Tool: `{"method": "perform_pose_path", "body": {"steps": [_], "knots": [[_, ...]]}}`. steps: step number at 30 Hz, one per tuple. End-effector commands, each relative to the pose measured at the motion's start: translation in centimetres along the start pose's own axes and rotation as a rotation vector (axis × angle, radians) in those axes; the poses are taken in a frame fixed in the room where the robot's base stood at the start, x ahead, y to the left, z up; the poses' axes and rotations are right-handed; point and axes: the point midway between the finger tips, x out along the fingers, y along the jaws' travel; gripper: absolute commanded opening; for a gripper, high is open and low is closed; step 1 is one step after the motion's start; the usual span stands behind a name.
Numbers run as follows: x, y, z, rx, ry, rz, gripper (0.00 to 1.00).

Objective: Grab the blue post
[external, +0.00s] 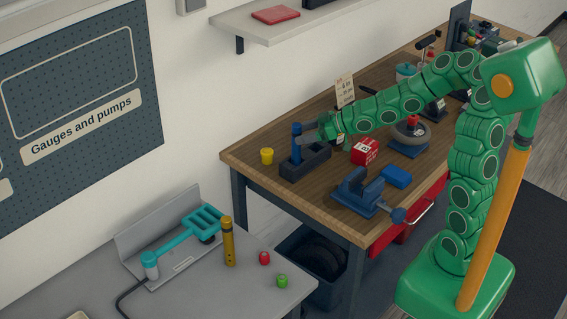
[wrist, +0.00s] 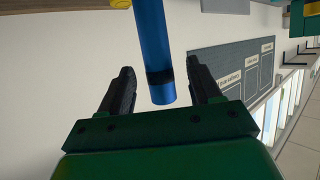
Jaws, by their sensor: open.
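The blue post (external: 297,146) stands upright in a dark holder (external: 316,163) near the left end of the wooden workbench. My gripper (external: 309,135) is open beside the upper part of the post, reaching in from the right. In the wrist view the blue post (wrist: 152,40), with a dark band near its end, lies between the two open fingers of my gripper (wrist: 160,66). Gaps show on both sides of it, so the fingers look apart from it. The post's lower part is partly hidden by the holder.
A yellow cylinder (external: 267,156) stands left of the holder. A red box (external: 365,151), a blue vise (external: 357,189) and a blue block (external: 397,176) are to the right. A small sign (external: 345,90) stands behind. A shelf (external: 270,27) hangs on the wall above.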

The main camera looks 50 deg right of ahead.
Motion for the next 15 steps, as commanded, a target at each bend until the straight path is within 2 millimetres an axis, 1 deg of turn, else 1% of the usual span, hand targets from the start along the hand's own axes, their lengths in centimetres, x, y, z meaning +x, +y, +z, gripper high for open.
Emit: {"method": "perform_pose_path", "body": {"steps": [9,15], "knots": [[3.4,-0.1,0.4,0.001,-0.001,-0.004,0.64],[4.6,0.1,0.3,0.002,0.000,-0.001,0.64]]}}
